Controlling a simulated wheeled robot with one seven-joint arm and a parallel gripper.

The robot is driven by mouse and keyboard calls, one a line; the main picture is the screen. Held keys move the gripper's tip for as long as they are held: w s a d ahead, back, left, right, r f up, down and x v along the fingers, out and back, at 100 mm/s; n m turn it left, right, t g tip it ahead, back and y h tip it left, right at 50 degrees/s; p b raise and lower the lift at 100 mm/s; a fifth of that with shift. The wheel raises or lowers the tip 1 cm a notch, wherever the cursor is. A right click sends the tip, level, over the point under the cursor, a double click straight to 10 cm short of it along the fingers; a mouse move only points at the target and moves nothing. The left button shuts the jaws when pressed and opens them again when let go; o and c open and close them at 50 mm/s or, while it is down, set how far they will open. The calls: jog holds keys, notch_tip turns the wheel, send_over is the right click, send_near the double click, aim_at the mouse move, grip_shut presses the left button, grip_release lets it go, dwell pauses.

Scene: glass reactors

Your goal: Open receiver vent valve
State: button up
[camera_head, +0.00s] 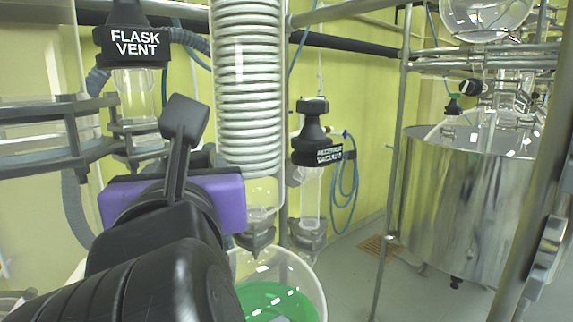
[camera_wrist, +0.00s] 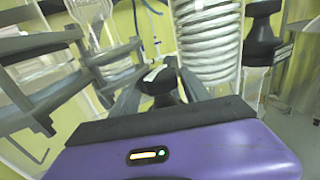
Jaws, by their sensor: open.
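In the wrist view a black valve knob (camera_wrist: 162,86) with a small pale label stands ahead, between the two grey fingers of my gripper (camera_wrist: 156,78). The fingers are open, one on each side of the knob. I cannot tell whether they touch it. The label is too small to read, so I cannot confirm that this is the receiver vent valve. In the head view the purple gripper housing (camera_head: 222,200) and my black arm hide the knob and most of the fingers.
The flask vent valve (camera_head: 132,44) is at upper left; the receiver vacuum valve (camera_head: 318,148) is right of the coiled condenser (camera_head: 247,90). Grey clamp bars (camera_head: 55,140) lie left. A vessel with green liquid (camera_head: 275,300) is below. A steel bath (camera_head: 460,200) stands right.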

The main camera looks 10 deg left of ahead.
jog(key=shift+c, duration=0.4)
jog(key=c, duration=1)
jog(key=shift+d+n+g+y, duration=0.15)
jog(key=shift+n+g+y, duration=0.15)
jog(key=shift+y, duration=0.1)
jog(key=shift+w+n+g+y, duration=0.15)
jog(key=shift+n+g+y, duration=0.3)
jog(key=shift+y, duration=0.25)
jog(key=n+g+y+b, duration=0.1)
jog(key=n+g+y, duration=0.1)
jog(key=y, duration=0.1)
jog(key=shift+d+f+n, duration=0.1)
jog(key=shift+f+n, duration=0.05)
jog(key=shift+n, duration=0.1)
jog(key=n+g+y+b, duration=0.3)
jog(key=g+b, duration=0.1)
jog(key=shift+n+g, duration=0.3)
jog(key=shift+g, duration=0.05)
jog(key=shift+n+g+y+b, duration=0.7)
jog(key=shift+n+g+b, duration=0.2)
jog(key=shift+g, duration=0.4)
jog(key=shift+r, duration=0.25)
